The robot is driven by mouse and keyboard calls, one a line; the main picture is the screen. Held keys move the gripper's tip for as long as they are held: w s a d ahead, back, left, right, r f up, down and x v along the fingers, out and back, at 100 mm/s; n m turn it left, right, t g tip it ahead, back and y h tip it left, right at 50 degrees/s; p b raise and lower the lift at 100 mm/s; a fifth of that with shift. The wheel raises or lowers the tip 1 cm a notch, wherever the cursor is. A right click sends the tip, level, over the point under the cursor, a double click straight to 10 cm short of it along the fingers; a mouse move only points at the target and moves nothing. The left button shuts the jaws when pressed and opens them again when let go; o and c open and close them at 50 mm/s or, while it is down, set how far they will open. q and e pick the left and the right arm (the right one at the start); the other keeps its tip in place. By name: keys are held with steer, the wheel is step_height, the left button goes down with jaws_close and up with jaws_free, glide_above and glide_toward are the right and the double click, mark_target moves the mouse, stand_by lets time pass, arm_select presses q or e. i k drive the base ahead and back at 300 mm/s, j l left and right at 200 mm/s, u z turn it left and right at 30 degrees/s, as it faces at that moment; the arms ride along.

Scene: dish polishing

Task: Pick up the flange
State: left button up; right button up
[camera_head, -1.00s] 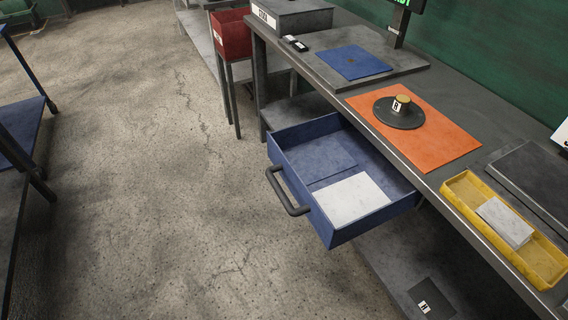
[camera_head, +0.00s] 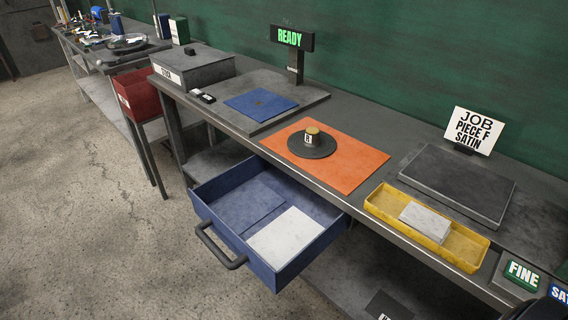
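A dark round disc with a brass-coloured hub, flange-like in shape (camera_head: 312,146), lies flat on an orange mat (camera_head: 358,172) on the long workbench. A small white tag on it bears one letter that looks like R. A sign (camera_head: 473,131) on the bench reads JOB PIECE F SATIN. Another dark round piece (camera_head: 127,43) sits on the farther bench at the upper left, too small to identify.
A blue drawer (camera_head: 275,267) stands pulled out below the bench, holding a white sheet. A yellow tray (camera_head: 472,255) with a pale block, a dark slab (camera_head: 457,183), a blue mat (camera_head: 260,104) and a grey STOCK box (camera_head: 192,67) are on the bench. Floor at left is clear.

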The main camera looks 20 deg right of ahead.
mark_target(311, 143)
steer(key=z, duration=0.35)
steer(key=i+j+z, duration=0.15)
steer(key=z, duration=0.2)
steer(key=j+z, duration=0.1)
steer(key=z, duration=0.25)
